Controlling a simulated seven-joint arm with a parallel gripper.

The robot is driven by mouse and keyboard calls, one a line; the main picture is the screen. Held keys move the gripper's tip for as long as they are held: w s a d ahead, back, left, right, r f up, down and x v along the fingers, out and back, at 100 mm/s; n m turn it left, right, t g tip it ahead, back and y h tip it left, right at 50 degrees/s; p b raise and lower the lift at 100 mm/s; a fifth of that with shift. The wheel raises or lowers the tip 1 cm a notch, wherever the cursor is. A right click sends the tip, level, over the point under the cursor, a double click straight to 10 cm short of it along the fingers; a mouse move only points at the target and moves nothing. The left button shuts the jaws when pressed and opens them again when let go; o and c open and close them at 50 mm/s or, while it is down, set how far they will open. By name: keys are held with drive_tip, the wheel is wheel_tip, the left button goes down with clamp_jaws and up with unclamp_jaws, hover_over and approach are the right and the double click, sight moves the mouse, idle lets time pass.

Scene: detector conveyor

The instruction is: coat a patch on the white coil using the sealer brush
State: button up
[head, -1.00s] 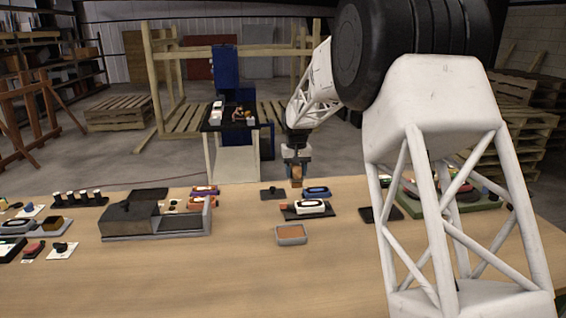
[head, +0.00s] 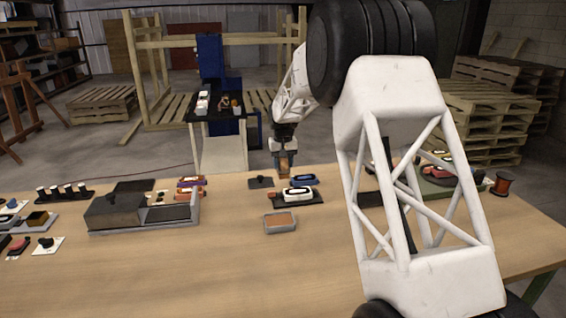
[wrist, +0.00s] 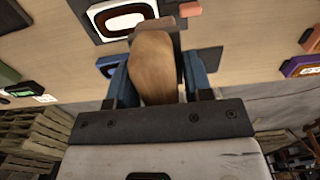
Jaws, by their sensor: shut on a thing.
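My gripper (head: 284,160) is shut on the wooden handle of the sealer brush (wrist: 153,65), which points down between the blue fingers. In the wrist view, the brush's brownish tip overlaps the edge of the white coil (wrist: 122,18). I cannot tell whether they touch. No coat is clearly visible on the coil.
A blue-framed coil (head: 303,180) lies close behind the white one. A small orange block (wrist: 190,9) is beside the white coil. A grey machine (head: 140,210) stands to the left, and a dark low block (head: 261,182) nearby. The front middle of the table is clear.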

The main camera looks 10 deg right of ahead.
drive_tip(key=shift+f, duration=3.45)
drive_tip(key=shift+d+f, duration=0.45)
drive_tip(key=shift+d, duration=0.95)
drive_tip(key=shift+d+r, duration=0.1)
drive_tip(key=shift+d, duration=4.4)
drive_tip(key=shift+a, duration=5.95)
drive_tip(key=shift+w+d, duration=0.15)
drive_tip(key=shift+d, duration=0.3)
drive_tip(key=shift+d+f, duration=0.2)
drive_tip(key=shift+d, duration=0.9)
drive_tip(key=shift+d+r, duration=0.1)
drive_tip(key=shift+d, duration=4.4)
drive_tip(key=shift+a, duration=6.1)
drive_tip(key=shift+d+r, duration=0.1)
drive_tip(key=shift+r, duration=4.05)
